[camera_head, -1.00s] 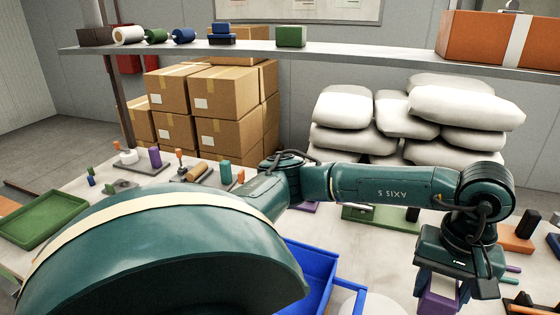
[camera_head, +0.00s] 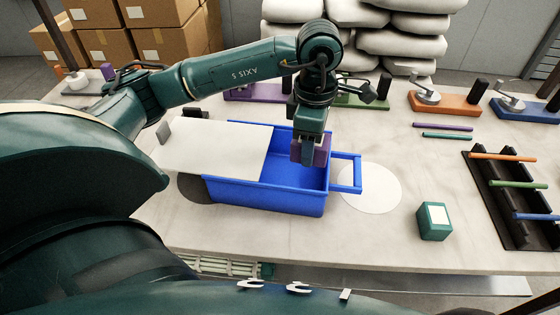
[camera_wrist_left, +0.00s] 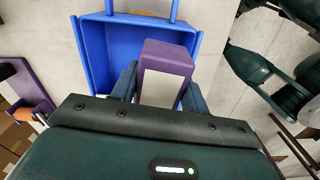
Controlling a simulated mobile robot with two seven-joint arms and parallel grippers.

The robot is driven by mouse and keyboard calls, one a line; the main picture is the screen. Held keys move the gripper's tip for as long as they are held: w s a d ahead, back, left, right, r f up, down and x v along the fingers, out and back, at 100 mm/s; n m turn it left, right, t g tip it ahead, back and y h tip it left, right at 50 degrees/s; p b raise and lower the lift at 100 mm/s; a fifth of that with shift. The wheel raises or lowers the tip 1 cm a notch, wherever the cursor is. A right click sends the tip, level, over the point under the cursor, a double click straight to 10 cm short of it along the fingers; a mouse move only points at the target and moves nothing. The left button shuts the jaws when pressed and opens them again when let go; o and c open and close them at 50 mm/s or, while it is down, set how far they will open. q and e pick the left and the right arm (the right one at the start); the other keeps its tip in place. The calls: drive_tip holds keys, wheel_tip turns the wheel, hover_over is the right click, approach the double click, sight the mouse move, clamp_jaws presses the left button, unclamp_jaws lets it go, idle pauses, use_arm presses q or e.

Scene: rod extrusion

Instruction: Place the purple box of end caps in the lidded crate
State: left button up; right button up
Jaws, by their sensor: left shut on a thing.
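The purple box (camera_head: 322,152) has a white label, which shows in the left wrist view (camera_wrist_left: 161,88). My left gripper (camera_head: 311,155) is shut on it, one finger on each side. It hangs over the open right part of the blue crate (camera_head: 265,198); I cannot tell whether its lower end is below the rim. The crate's white lid (camera_head: 215,148) lies across its left part and juts out past the left end. In the left wrist view the crate (camera_wrist_left: 130,45) lies beyond the box. My right gripper is not in view.
A blue handle frame (camera_head: 347,172) sticks out from the crate's right end, over a white disc (camera_head: 375,188). A teal box (camera_head: 433,222) and a dark rack (camera_head: 508,205) with coloured rods stand to the right. Fixtures line the back.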

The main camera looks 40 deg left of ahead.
sight(293, 181)
use_arm(q)
drive_tip(key=n, duration=0.3)
drive_tip(key=a+n, duration=0.1)
drive_tip(key=n, duration=0.1)
drive_tip(key=shift+w+f, duration=0.15)
drive_tip(key=shift+f, duration=0.15)
drive_tip(key=n, duration=0.2)
drive_tip(key=a+n, duration=0.1)
drive_tip(key=n, duration=0.4)
drive_tip(key=shift+w+a+f, duration=0.2)
drive_tip(key=shift+w+f, duration=0.05)
drive_tip(key=shift+f, duration=0.1)
drive_tip(key=f+n, duration=0.3)
drive_tip(key=n, duration=0.1)
drive_tip(key=a+f+n, duration=0.1)
drive_tip(key=f+n, duration=0.3)
drive_tip(key=a+f+n, duration=0.1)
drive_tip(key=f+n, duration=0.2)
drive_tip(key=f, duration=0.1)
drive_tip(key=shift+w+a+f+n, duration=0.15)
drive_tip(key=shift+w+n, duration=0.2)
drive_tip(key=shift+n, duration=0.05)
